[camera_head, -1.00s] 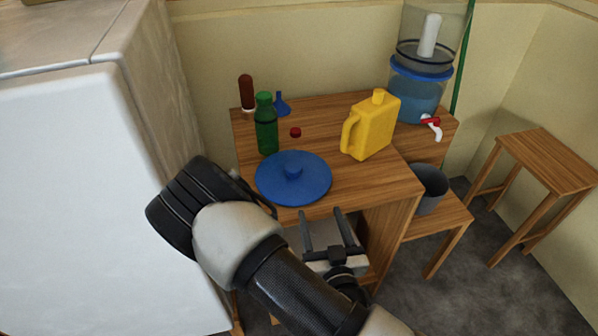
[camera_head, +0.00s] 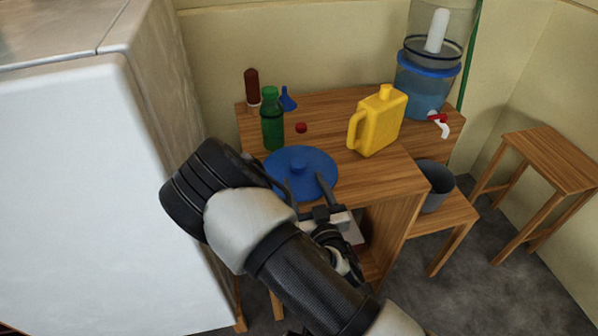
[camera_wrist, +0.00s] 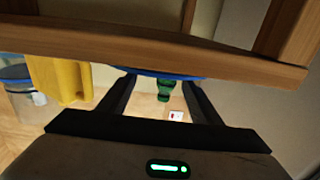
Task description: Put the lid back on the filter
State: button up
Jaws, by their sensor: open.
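The blue round lid (camera_head: 290,162) with a knob on top lies flat on the wooden table near its front edge. It shows as a thin blue strip in the wrist view (camera_wrist: 155,73). The water filter (camera_head: 424,90) stands at the table's back right, with a blue ring, a white candle in its open upper part and a red-and-white tap. Its top is cut off by the picture edge. My gripper (camera_head: 305,180) is open and empty at the lid's near side; its fingers overlap the lid in the head view. I cannot tell whether they touch it.
A green bottle (camera_head: 272,125), red cap (camera_head: 301,128), brown bottle (camera_head: 252,88) and blue funnel (camera_head: 287,100) stand behind the lid. A yellow jug (camera_head: 378,125) stands right of it. The table edge (camera_wrist: 240,62) crosses the wrist view. A grey bucket (camera_head: 436,188) and stool (camera_head: 550,160) are right.

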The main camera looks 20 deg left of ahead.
aim_at(302, 169)
jog(key=shift+d+b+x, duration=0.25)
jog(key=shift+b+x, duration=0.1)
jog(key=shift+x, duration=2.6)
jog(key=shift+w+r, duration=0.1)
jog(key=shift+w, duration=0.05)
jog(key=c, duration=1.2)
